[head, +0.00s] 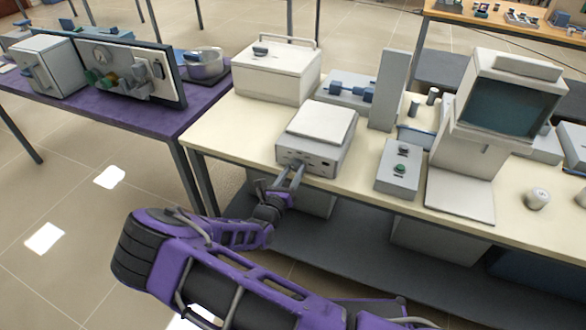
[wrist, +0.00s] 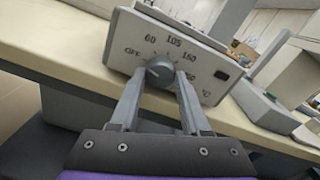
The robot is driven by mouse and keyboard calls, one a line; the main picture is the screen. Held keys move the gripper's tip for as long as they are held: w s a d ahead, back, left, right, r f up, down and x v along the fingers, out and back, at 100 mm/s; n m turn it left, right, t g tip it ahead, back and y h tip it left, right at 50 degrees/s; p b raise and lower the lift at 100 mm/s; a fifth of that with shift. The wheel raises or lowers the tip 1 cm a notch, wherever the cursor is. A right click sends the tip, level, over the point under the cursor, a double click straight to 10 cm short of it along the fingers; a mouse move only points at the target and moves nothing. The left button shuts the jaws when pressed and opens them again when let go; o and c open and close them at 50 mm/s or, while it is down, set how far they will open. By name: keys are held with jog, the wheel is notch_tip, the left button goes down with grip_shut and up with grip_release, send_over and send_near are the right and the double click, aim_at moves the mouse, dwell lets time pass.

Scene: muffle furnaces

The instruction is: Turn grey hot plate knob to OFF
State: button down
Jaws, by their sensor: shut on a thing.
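The grey hot plate (head: 318,138) stands at the front of the cream bench, with a white square top and its control face toward me. In the wrist view its front panel (wrist: 205,67) carries OFF, 60, 105 and 150 marks, a partly covered further mark and a °C sign. The dark grey round knob (wrist: 159,71) sits amid the marks; where its pointer aims I cannot tell. My gripper (wrist: 158,83) is shut on the knob, one finger on each side. In the head view my gripper (head: 291,174) reaches the panel from the front; the knob is hidden there.
A white lidded box (head: 275,75) stands behind left of the hot plate. A grey control box with a green button (head: 398,170) and a screen device (head: 505,100) stand to the right. The bench's front edge (head: 235,157) runs below the panel.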

jog(key=shift+n, duration=0.6)
jog(key=shift+c, duration=1.8)
grip_release()
jog(key=shift+s, duration=0.15)
jog(key=v, duration=1.7)
jog(key=shift+a, duration=0.1)
